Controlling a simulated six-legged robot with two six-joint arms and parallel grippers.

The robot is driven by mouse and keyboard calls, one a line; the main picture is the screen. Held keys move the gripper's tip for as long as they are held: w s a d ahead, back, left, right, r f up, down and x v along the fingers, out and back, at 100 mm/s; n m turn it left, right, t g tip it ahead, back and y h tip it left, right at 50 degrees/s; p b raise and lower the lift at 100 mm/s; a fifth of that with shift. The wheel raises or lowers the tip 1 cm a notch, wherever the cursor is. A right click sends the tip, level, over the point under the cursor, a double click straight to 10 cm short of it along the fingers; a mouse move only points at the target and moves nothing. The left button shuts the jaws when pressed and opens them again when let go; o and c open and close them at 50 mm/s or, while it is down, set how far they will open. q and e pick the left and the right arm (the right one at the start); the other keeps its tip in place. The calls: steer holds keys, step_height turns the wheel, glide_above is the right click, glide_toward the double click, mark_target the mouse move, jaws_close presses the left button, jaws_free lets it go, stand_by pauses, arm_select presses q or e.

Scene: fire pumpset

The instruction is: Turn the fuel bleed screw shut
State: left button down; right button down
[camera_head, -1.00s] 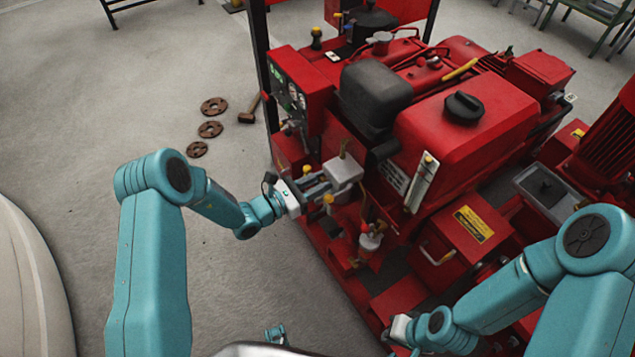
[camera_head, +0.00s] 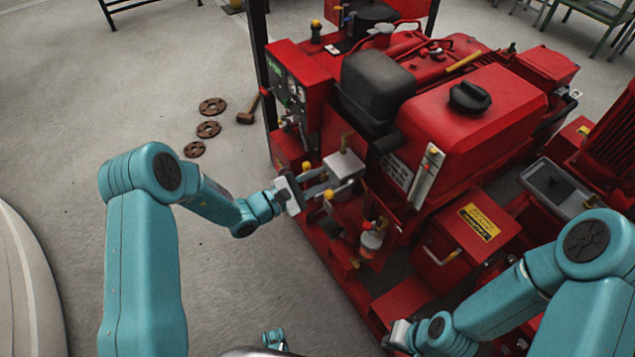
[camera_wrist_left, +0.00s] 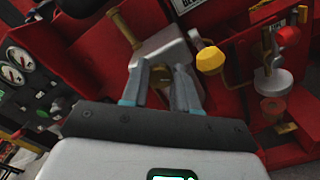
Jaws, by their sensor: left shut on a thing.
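The fuel bleed screw (camera_wrist_left: 160,75) shows in the left wrist view as a small brass-coloured piece between my left fingers. It is at the near side of the pale grey filter block (camera_head: 345,164), on the red pumpset's near left side. My left gripper (camera_head: 325,183) reaches the block from the left and is shut on the screw; its fingers also show in the left wrist view (camera_wrist_left: 160,80). The fingers hide much of the screw, so its turn cannot be read. My right gripper's pale body (camera_head: 399,335) is low in the head view; its fingertips cannot be made out.
A yellow knob (camera_wrist_left: 210,60) is close to the right of my left fingers in the wrist view. A gauge panel (camera_head: 294,88) stands behind, and a bowl-shaped filter (camera_head: 372,238) is nearer.

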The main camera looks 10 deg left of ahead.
arm_select(q)
steer(key=m+b, duration=0.3)
steer(key=shift+f+m, duration=0.25)
steer(key=shift+m, duration=0.15)
steer(key=m+b, duration=0.6)
steer(key=b, duration=0.1)
steer(key=shift+f+b, duration=0.1)
steer(key=shift+b, duration=0.3)
steer(key=shift+r+m+b, duration=0.2)
steer(key=shift+m+b, duration=0.9)
arm_select(e)
step_height(320, 180, down, 13)
steer(key=w+d, duration=0.1)
steer(key=shift+w+m, duration=0.15)
steer(key=shift+m, duration=0.15)
steer(key=shift+d, duration=0.1)
arm_select(q)
steer(key=c, duration=1.1)
jaws_free()
steer(key=shift+r, duration=0.1)
steer(key=p+v, duration=0.3)
steer(key=v, duration=1.3)
steer(key=shift+s+a, duration=0.1)
steer(key=shift+s, duration=0.1)
arm_select(e)
steer(key=r, duration=0.2)
steer(key=shift+s+a+r, duration=0.3)
steer(key=shift+r, duration=0.05)
